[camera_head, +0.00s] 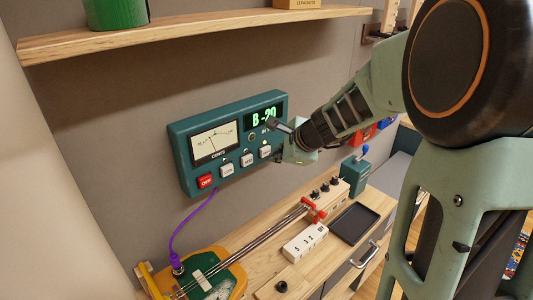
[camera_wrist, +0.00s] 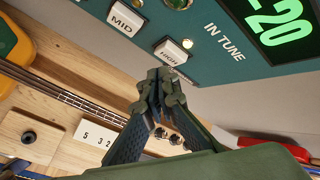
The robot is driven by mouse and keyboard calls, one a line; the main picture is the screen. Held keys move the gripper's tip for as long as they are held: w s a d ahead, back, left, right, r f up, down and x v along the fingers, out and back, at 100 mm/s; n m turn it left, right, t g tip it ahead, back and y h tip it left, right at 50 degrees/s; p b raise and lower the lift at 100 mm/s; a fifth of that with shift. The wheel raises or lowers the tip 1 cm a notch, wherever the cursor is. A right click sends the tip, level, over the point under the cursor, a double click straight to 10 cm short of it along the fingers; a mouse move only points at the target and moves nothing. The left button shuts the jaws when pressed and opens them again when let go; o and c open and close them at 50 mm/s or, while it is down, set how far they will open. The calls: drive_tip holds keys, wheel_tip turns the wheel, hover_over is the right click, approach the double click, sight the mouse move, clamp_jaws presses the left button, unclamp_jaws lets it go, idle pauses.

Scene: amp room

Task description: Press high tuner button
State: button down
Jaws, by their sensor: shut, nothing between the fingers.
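The teal tuner box (camera_head: 180,150) hangs on the wall with a dial and a green display reading "B -20". Its white high button (camera_head: 265,152) is the rightmost of the button row. In the wrist view the high button (camera_wrist: 172,50) is just above and beyond my fingertips, its label partly legible. My gripper (camera_head: 278,158) is shut and empty, at the lower right of the box near that button. The fingertips also show in the wrist view (camera_wrist: 161,84), and contact with the button cannot be made out.
The mid button (camera_head: 247,159), low button (camera_head: 227,169) and red off button (camera_head: 205,181) sit left of the high button. Below is a wooden bench (camera_head: 255,262) with a stringed instrument (camera_head: 215,280), a white block (camera_head: 305,242) and a black tray (camera_head: 354,223). A shelf (camera_head: 200,32) runs above.

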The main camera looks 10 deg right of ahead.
drive_tip(key=s+d, duration=0.1)
drive_tip(key=s+d+b, duration=0.1)
drive_tip(key=s+b, duration=0.1)
drive_tip(key=s, duration=0.1)
drive_tip(key=shift+s+d, duration=0.1)
drive_tip(key=shift+d, duration=0.3)
idle(0.4)
